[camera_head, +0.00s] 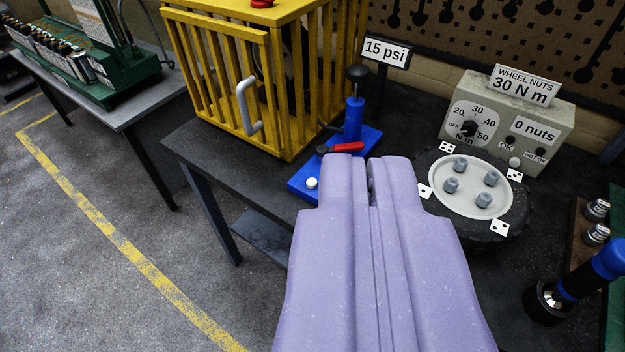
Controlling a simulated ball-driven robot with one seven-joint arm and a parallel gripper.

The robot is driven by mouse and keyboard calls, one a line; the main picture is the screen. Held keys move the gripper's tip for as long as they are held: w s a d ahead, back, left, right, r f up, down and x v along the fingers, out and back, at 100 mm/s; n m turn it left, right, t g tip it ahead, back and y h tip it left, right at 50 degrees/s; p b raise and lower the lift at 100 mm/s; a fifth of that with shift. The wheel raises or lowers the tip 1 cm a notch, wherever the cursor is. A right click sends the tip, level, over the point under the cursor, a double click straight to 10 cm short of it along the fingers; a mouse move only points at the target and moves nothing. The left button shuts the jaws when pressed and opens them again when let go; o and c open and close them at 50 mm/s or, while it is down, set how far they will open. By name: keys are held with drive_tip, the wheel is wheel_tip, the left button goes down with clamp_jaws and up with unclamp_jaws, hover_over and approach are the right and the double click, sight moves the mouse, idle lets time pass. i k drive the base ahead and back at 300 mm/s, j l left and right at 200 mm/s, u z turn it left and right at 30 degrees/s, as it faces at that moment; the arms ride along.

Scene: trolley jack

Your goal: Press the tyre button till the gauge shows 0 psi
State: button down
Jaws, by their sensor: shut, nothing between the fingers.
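A sign (387,52) reading "15 psi" stands on a post behind a blue pump-like device. The device has a flat blue base (298,186), an upright blue cylinder (354,118) with a black knob on top, and a red-handled lever (345,147). My gripper (368,168), lilac, reaches up from the bottom and is shut and empty. Its tips overlap the right part of the base in the picture and are right of the white button. Contact below them is hidden.
A wheel (470,188) with several grey nuts lies right of my gripper. Behind it is a control box (510,120) reading "30 N m" and "0 nuts". A yellow cage (285,95) stands behind left. A black and blue tool (580,285) is at right. Floor at left is open.

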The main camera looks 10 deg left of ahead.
sight(311, 182)
drive_tip(key=i+j+u, duration=0.15)
drive_tip(key=i+j, duration=0.7)
drive_tip(key=i, duration=0.15)
